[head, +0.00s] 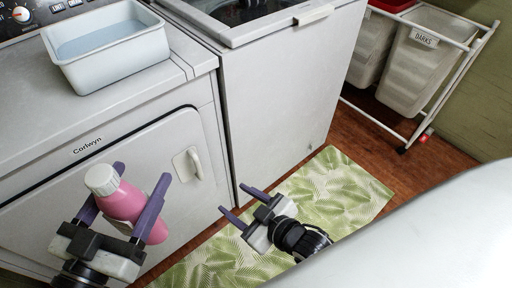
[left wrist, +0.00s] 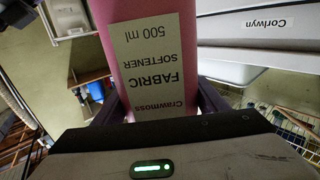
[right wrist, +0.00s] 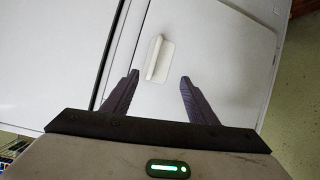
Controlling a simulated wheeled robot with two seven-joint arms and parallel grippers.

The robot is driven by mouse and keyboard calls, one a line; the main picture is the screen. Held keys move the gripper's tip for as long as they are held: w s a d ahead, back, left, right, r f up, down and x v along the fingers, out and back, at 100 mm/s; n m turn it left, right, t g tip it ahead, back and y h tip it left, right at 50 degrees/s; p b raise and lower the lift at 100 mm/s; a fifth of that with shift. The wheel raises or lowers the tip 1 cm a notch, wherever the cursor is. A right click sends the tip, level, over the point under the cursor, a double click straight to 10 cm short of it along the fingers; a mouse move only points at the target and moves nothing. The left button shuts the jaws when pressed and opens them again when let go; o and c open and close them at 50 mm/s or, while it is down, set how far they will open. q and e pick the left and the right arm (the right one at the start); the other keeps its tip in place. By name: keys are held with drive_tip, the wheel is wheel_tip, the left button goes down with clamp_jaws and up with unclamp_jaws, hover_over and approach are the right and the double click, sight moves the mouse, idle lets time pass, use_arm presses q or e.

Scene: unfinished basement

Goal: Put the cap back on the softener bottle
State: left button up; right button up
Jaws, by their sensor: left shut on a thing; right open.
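The pink softener bottle (head: 126,203) is held in my left gripper (head: 140,178), in front of the dryer door. It leans to the upper left in the head view. A white ribbed cap (head: 101,179) is at the bottle's top end; I cannot tell whether it is fully seated. In the left wrist view, the bottle's label (left wrist: 150,65) reads Fabric Softener, 500 ml; the cap is out of that view. My right gripper (head: 232,199) is open and empty, to the right of the bottle and clear of it. The right wrist view shows nothing between its fingers (right wrist: 158,78).
A white tub (head: 108,60) with bluish contents stands on the dryer top (head: 190,60). A white washer (head: 285,100) stands to its right. A green leaf-patterned mat (head: 335,190) lies on the wooden floor. A laundry cart with bins (head: 425,70) is at the upper right.

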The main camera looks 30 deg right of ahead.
drive_tip(key=s+d+f+m+g+h, duration=0.1)
drive_tip(key=s+d+f+m+g, duration=0.2)
drive_tip(key=s+f, duration=0.5)
drive_tip(key=s, duration=0.3)
drive_tip(key=shift+s+g, duration=0.15)
drive_tip(key=shift+g, duration=0.25)
drive_tip(key=shift+d, duration=0.1)
